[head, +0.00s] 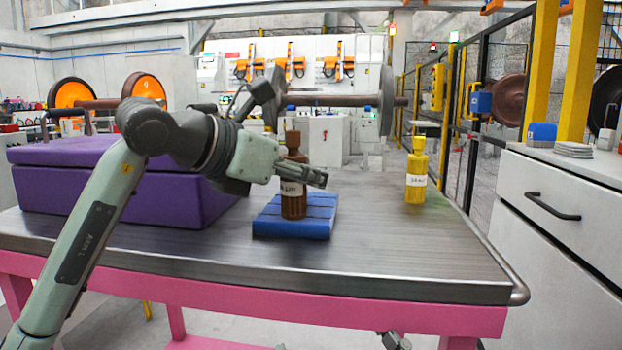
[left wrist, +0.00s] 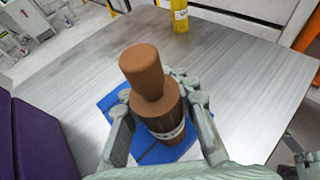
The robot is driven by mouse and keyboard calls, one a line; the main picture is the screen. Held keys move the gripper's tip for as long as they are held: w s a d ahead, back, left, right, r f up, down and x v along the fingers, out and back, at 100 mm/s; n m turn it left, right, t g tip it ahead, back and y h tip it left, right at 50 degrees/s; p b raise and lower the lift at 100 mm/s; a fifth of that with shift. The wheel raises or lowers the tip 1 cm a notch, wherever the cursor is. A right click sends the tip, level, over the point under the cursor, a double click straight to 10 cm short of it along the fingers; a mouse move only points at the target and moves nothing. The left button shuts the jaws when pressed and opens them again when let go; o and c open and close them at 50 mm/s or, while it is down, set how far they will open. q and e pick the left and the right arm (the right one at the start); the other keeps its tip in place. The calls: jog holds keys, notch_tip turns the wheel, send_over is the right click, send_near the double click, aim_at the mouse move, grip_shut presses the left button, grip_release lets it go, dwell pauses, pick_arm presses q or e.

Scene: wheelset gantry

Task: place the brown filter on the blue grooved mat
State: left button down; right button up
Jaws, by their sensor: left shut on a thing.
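The brown filter (head: 293,204) is upright at the blue grooved mat (head: 318,228) on the metal-topped table. Its base appears to meet the mat, but I cannot tell for sure whether it touches. My left gripper (head: 316,181) is shut on the filter around its upper body, near the white label. In the left wrist view the filter (left wrist: 146,75) stands between the two fingers of the left gripper (left wrist: 155,104), with the blue mat (left wrist: 113,98) below and around it.
A yellow filter-shaped item (head: 416,180) with a label stands on the table to the right. A purple box (head: 180,197) covers the back left of the table. A white drawer cabinet (head: 560,225) is at the right.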

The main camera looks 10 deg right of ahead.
pick_arm(q)
jog(key=shift+f, duration=0.1)
jog(key=c, duration=1.2)
grip_release()
pick_arm(e)
jog(key=shift+d+r, duration=0.1)
jog(key=shift+r, duration=0.25)
